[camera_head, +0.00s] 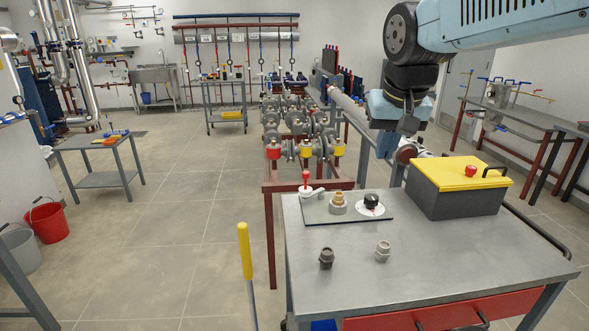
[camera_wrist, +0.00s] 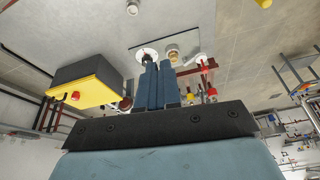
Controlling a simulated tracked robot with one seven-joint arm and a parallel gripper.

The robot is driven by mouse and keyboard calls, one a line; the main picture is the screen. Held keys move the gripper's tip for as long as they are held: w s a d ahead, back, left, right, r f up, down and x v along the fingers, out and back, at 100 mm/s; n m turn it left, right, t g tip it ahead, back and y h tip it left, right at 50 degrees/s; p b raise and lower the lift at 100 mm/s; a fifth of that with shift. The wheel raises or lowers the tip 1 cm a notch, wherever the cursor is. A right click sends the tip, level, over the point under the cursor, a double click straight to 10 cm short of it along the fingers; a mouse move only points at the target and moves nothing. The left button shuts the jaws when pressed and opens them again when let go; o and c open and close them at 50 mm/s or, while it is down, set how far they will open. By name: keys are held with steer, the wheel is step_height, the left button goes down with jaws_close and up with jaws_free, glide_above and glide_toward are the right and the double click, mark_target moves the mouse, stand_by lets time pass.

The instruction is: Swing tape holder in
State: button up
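No part that I can name for certain as the tape holder shows in either view. My gripper (camera_head: 388,148) hangs on the arm at upper right, left of the yellow-lidded box and behind the workbench top. In the wrist view my gripper's two blue fingers (camera_wrist: 158,66) lie side by side, close together, with nothing seen between them. A grey pipe with a reddish-brown round end (camera_head: 405,152) lies right beside the gripper in the head view; whether they touch cannot be told.
A yellow post (camera_head: 244,250) stands left.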

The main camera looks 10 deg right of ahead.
steer(key=w+a, duration=0.1)
steer(key=w, duration=0.3)
steer(key=w+a+m+g, duration=0.1)
steer(key=w, duration=0.3)
steer(key=w+r+m+h, duration=0.1)
steer(key=w, duration=0.3)
steer(key=shift+a+r+g, duration=0.1)
steer(key=shift+a+g, duration=0.3)
jaws_close()
steer(key=w+a+f+m+h, duration=0.2)
steer(key=w+a+f, duration=0.2)
steer(key=w+a, duration=0.2)
steer(key=w+a+f+m+g+h, duration=0.1)
steer(key=w+a+f, duration=0.4)
steer(key=w, duration=0.5)
steer(key=w+a+f+m+g+h, duration=0.1)
steer(key=w+a+f+m+h, duration=0.1)
steer(key=w+a+f, duration=0.3)
steer(key=w+a+h, duration=0.1)
steer(key=w+a, duration=0.2)
steer(key=a, duration=0.1)
steer(key=shift+w+m, duration=0.3)
steer(key=shift+w, duration=0.1)
steer(key=shift+d+f, duration=0.15)
steer(key=s+d+f, duration=0.2)
steer(key=d+f, duration=0.5)
steer(key=d, duration=0.2)
steer(key=shift+s+f, duration=0.4)
